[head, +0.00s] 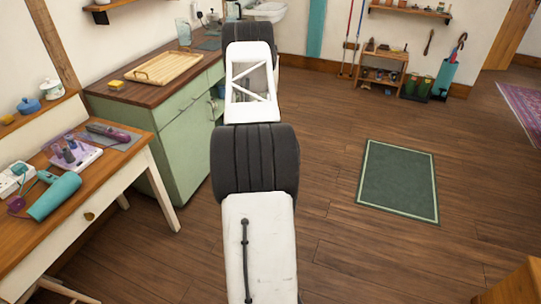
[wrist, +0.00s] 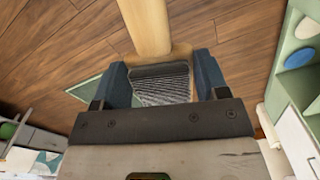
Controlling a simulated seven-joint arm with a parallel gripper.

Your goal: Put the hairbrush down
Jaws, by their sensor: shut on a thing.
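My gripper (wrist: 162,86) shows in the wrist view, its two blue-grey fingers shut on the hairbrush (wrist: 148,24). The hairbrush has a pale wooden handle that runs up to the top edge of that view. Its grey ribbed or bristled part (wrist: 163,86) lies between the fingers. The brush is held above the wooden floor and touches no surface that I can see. In the head view my own arm hides the gripper and the brush.
A wooden desk (head: 17,241) at left holds a teal hair dryer (head: 54,197) and a tray (head: 83,160) of small items. Behind it, a green cabinet's brown top carries a wooden tray (head: 155,69). A green mat (head: 399,182) lies on open floor at right.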

